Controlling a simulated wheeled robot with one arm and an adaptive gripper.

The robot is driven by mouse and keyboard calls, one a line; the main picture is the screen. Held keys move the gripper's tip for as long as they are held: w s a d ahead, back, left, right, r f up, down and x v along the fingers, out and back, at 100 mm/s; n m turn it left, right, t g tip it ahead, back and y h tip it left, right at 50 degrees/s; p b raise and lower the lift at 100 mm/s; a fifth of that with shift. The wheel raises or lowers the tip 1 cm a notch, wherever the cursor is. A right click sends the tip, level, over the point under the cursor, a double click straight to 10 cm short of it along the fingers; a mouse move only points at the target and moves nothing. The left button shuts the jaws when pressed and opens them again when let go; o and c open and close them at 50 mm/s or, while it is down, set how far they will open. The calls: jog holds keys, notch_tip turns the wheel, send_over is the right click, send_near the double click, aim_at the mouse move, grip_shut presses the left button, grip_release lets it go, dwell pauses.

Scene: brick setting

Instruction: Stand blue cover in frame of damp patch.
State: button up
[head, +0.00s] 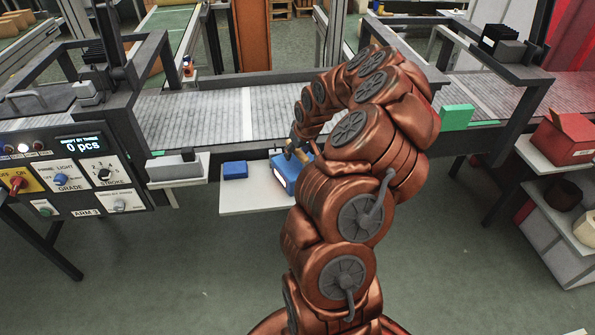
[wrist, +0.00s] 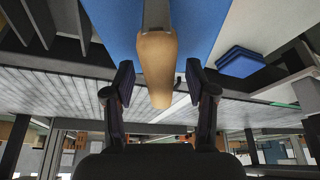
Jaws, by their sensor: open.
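A larger blue block (head: 281,178) sits on the white shelf (head: 255,203), partly hidden by my arm. It fills the top middle of the wrist view (wrist: 205,22). A tan, rounded handle (wrist: 156,62) with a grey bar stands out from it. A smaller, flat blue block (head: 235,170) lies apart to its left on the shelf; it shows at right in the wrist view (wrist: 243,62). I cannot tell which is the blue cover, and I make out no damp patch. My gripper (wrist: 159,84) is open, one finger on each side of the handle, with visible gaps.
Behind the shelf runs a grey roller conveyor (head: 215,118) with dark rails. A green box (head: 456,117) stands on its right part. A control panel (head: 75,175) is at left, with a grey device (head: 176,168) beside the shelf. A red box (head: 563,140) is at right.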

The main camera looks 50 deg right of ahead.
jog(key=shift+f+b, duration=0.2)
jog(key=shift+b, duration=0.2)
jog(key=shift+c, duration=0.3)
dwell(0.3)
grip_shut()
jog(key=shift+r, duration=0.1)
dwell(0.5)
